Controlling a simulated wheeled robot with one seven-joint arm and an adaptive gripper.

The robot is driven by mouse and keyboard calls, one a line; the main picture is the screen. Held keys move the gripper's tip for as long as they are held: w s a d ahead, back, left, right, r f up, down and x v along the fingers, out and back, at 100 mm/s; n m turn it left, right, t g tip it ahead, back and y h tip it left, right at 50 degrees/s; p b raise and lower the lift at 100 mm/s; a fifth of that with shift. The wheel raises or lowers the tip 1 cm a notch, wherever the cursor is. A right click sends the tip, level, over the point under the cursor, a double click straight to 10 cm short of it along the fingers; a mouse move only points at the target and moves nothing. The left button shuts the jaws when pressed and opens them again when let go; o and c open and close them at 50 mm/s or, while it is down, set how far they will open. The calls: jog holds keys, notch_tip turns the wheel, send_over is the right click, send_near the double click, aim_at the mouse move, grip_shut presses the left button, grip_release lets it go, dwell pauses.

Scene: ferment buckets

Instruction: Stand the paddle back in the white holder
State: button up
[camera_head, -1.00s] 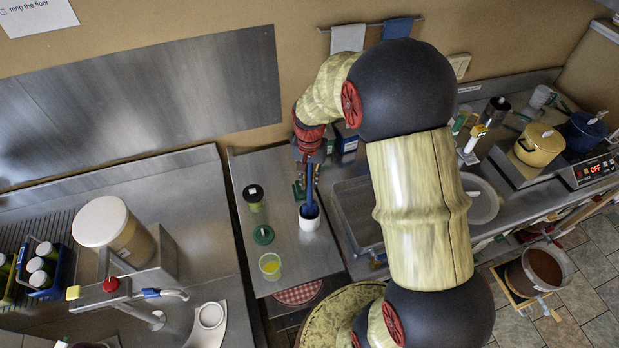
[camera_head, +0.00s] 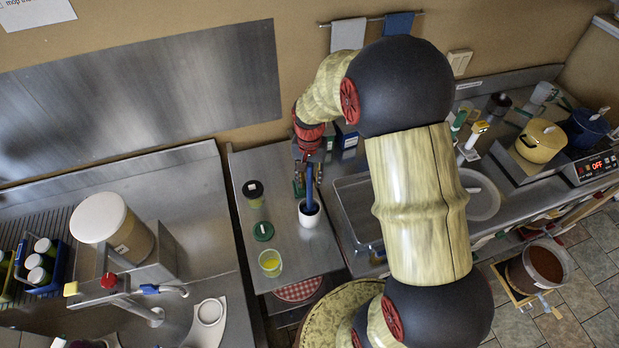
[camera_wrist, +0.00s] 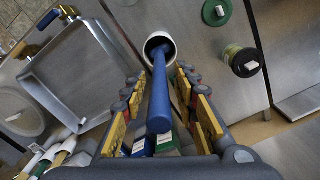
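The blue paddle (camera_head: 310,187) stands in the white holder (camera_head: 309,216) on the steel counter, its lower end inside the cup. In the wrist view the paddle's handle (camera_wrist: 159,105) points toward the camera from the holder's mouth (camera_wrist: 160,43). It looks slightly tilted in the cup. My gripper (camera_head: 304,172) is above the holder, around the upper part of the handle. In the wrist view my fingers (camera_wrist: 161,82) are spread, with gaps visible on both sides of the handle. The paddle's lower end is hidden in the holder.
Left of the holder are a dark-lidded jar (camera_head: 253,190), a green lid (camera_head: 263,231) and a cup of yellow liquid (camera_head: 270,263). A sink basin (camera_head: 345,205) lies right of it. Boxes (camera_head: 345,137) stand behind my gripper near the wall.

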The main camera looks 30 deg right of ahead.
jog(key=shift+o, duration=0.4)
notch_tip(320, 180, up, 12)
dwell(0.5)
dwell(0.8)
